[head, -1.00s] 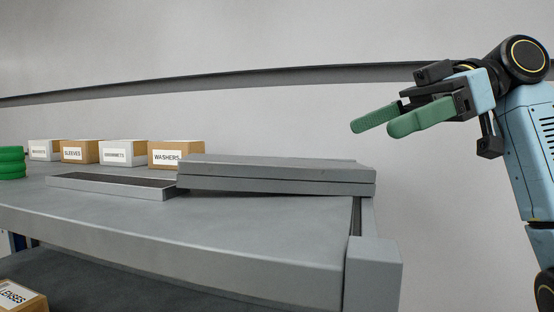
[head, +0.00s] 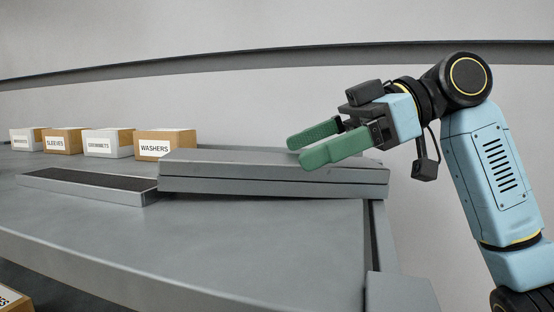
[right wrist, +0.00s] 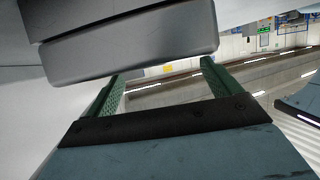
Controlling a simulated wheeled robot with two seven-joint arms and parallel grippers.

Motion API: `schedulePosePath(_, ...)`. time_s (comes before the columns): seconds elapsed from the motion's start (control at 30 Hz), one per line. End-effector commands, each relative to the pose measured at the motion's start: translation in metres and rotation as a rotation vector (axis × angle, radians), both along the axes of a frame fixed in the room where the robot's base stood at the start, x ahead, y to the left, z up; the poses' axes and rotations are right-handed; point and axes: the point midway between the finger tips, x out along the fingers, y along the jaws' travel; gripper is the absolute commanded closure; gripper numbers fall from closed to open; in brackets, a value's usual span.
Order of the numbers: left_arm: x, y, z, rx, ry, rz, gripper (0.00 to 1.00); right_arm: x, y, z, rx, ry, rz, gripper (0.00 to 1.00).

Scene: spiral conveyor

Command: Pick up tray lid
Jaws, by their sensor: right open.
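A grey tray lid (head: 255,161) appears as the upper of two stacked flat grey slabs at the right end of the grey table. The lower slab (head: 240,186) lies under it. In the right wrist view the slabs' grey end (right wrist: 135,45) fills the top, just beyond the fingertips. My right gripper (head: 299,151) comes in from the right with green fingers apart and nothing between them. In the head view its fingers overlap the lid's right part; I cannot tell whether they touch. My left gripper is not in view.
A shallow grey tray with a dark inside (head: 90,184) lies left of the slabs. Several labelled boxes, one marked WASHERS (head: 160,145), stand behind it. The table's front surface (head: 220,235) is clear. A grey post (head: 400,293) stands at the table's right corner.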

Motion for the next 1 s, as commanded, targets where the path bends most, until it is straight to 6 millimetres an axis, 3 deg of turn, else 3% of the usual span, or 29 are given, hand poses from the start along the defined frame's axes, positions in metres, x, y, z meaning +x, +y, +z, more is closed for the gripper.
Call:
schedulePosePath(0.2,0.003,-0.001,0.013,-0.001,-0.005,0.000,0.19,-0.002,0.027,-0.012,0.000,0.002,0.001,0.11)
schedulePosePath(0.5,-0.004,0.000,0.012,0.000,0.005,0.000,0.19,-0.002,0.032,-0.015,0.001,0.001,0.000,0.12)
schedulePosePath(0.9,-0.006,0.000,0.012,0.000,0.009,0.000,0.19,-0.002,0.031,-0.014,0.001,0.000,-0.001,0.63)
schedulePosePath(1.0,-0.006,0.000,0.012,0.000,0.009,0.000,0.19,-0.002,0.031,-0.014,0.001,0.000,-0.001,0.63)
